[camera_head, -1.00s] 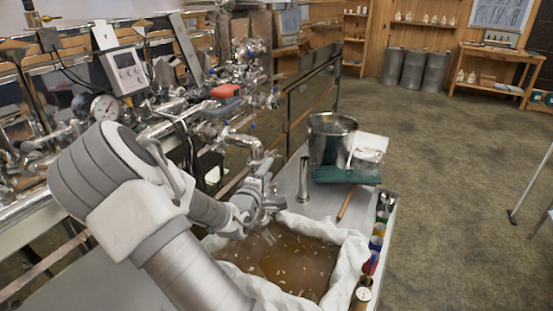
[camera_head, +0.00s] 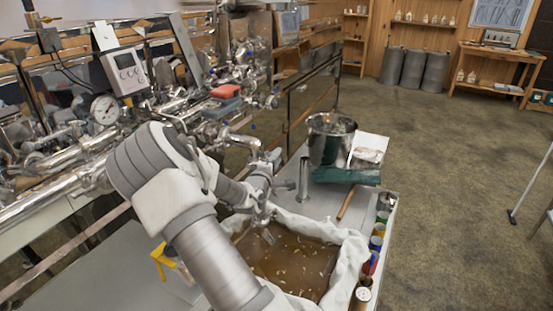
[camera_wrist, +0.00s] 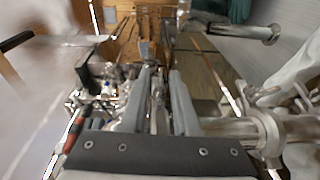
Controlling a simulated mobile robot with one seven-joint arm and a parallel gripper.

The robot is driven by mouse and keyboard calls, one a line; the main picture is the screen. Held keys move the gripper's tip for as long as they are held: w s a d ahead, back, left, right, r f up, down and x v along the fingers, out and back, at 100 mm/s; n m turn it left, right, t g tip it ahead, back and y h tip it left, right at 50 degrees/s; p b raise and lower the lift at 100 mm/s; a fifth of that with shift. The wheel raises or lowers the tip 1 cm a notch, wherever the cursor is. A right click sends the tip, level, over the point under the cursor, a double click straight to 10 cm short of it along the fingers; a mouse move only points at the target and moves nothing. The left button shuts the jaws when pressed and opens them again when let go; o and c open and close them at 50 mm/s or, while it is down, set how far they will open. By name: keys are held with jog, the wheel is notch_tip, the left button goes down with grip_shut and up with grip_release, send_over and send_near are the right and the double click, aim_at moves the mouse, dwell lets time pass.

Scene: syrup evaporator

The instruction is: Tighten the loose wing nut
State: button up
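I cannot make out the loose wing nut in either view. Shiny steel pipework (camera_head: 240,141) with fittings runs along the evaporator, and my arm stands in front of part of it. My gripper (camera_wrist: 162,80) shows in the wrist view with its two grey fingers apart and a gap between them. Blurred shiny metal shows in and behind that gap; I cannot tell whether anything touches the fingers. A steel pipe (camera_wrist: 228,127) with a round fitting (camera_wrist: 268,130) lies just right of the fingers. In the head view the hand is beside the pipe outlet, above the cloth-lined tray's left side.
A cloth-lined tray (camera_head: 343,262) of brown liquid sits on the cart. Behind it stand a steel pot (camera_head: 328,140) and an upright steel tube (camera_head: 304,180). A wooden stick (camera_head: 346,203) and several colored jars line the right side. A yellow object (camera_head: 162,259) lies left of my arm.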

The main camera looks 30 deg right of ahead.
grip_shut()
jog(key=shift+r+p, duration=0.1)
jog(key=shift+p, duration=0.3)
jog(key=shift+r+m+g+y+p, duration=0.2)
jog(key=shift+m+g+y+p, duration=0.2)
jog(key=shift+y+p, duration=0.55)
jog(key=shift+f+m+g+y+p, duration=0.1)
jog(key=shift+m+g+y+p, duration=0.3)
jog(key=shift+g+y+p, duration=0.55)
jog(key=y, duration=0.2)
jog(key=shift+f+m+g+y, duration=0.3)
jog(key=shift+f+m+g, duration=0.05)
jog(key=shift+m, duration=0.05)
jog(key=shift+d+m+g+y+b, duration=0.1)
jog(key=shift+m+g+y+b, duration=0.2)
jog(key=shift+g+y+b, duration=0.45)
jog(key=y, duration=0.2)
jog(key=shift+s+g+y, duration=0.1)
jog(key=shift+g+y, duration=0.15)
jog(key=shift+y, duration=0.1)
jog(key=shift+a+m+g+y+p, duration=0.2)
jog(key=shift+m+g+y+p, duration=0.25)
jog(key=shift+y+p, duration=0.8)
jog(key=shift+y, duration=0.35)
